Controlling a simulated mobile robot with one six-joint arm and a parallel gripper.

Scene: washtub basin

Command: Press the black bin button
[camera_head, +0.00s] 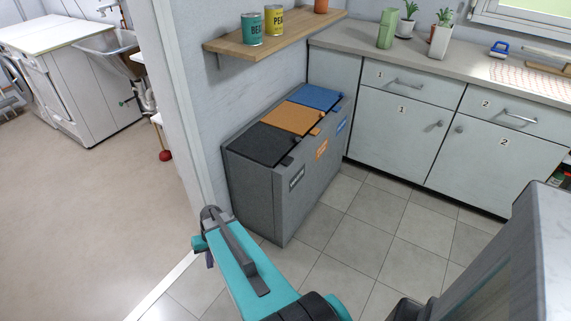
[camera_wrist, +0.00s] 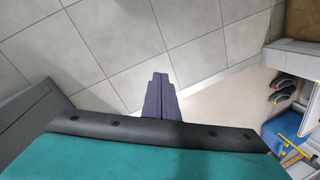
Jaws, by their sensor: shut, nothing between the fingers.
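The grey bin unit (camera_head: 255,196) stands against the wall in the head view, with black, orange and blue lids side by side. The black lid (camera_head: 262,145) is the nearest one and lies closed. A small black button (camera_head: 287,161) sits at its front edge. My gripper (camera_head: 210,260) is mostly hidden behind my teal arm, in front of and lower left of the bin unit, apart from it. In the wrist view its dark fingers (camera_wrist: 161,98) are shut together with nothing between them, over the tiled floor. The button does not show in the wrist view.
A wooden shelf (camera_head: 270,39) with cans hangs above the bins. Grey cabinets (camera_head: 401,112) stand to the right. A wall edge (camera_head: 180,110) rises left of the bins. The tiled floor (camera_head: 375,245) before the bins is clear.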

